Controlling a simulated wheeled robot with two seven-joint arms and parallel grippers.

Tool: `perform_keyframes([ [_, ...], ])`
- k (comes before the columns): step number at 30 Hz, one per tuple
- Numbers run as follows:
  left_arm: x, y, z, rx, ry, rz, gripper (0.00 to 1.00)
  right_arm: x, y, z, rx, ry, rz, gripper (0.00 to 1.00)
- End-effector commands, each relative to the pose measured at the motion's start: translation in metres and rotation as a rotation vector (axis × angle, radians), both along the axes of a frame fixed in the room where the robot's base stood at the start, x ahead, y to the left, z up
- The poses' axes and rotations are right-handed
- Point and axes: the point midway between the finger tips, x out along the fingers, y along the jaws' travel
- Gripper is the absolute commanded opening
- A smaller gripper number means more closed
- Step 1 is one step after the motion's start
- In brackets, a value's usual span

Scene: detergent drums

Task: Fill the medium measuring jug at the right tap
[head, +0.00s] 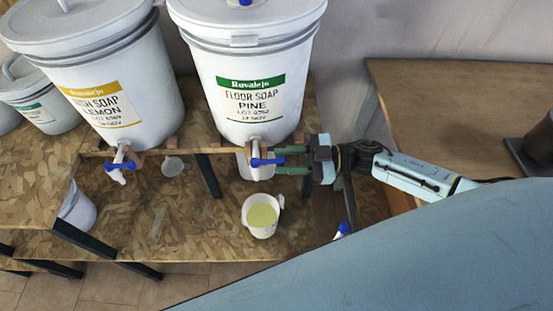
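The right drum (249,68), labelled Floor Soap Pine, has a white tap with a blue lever (266,162) pointing right. A white vessel (256,174), probably a jug, shows below and behind this tap; its contents are hidden. A white jug (249,228) holding pale yellow liquid stands on the lower board, in front of that tap. I cannot tell which jug is the medium one. My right gripper (283,160) comes from the right with its green fingers apart, one above and one below the lever's end. Contact is unclear. My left gripper is out of view.
The left drum (122,84), labelled soap lemon, has its own blue-levered tap (123,162). A small pale vessel (173,167) lies near it. A white tub (78,212) stands at lower left. A wooden table (450,100) is at right. The lower board's (185,215) middle is clear.

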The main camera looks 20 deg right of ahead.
Motion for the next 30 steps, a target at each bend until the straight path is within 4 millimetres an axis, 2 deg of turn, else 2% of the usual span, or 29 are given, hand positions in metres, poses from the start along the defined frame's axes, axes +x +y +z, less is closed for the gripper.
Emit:
perform_keyframes([
  [3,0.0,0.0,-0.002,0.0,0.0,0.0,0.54,-0.008,-0.021,-0.001,-0.002,0.002,-0.001,0.32],
  [9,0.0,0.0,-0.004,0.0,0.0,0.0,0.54,-0.015,-0.042,-0.001,-0.001,0.002,-0.001,0.32],
  [26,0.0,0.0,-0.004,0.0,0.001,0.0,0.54,-0.016,-0.045,0.0,0.0,0.0,-0.001,0.32],
  [30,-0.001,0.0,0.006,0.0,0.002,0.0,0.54,-0.016,-0.045,0.01,0.0,0.0,-0.001,0.32],
])
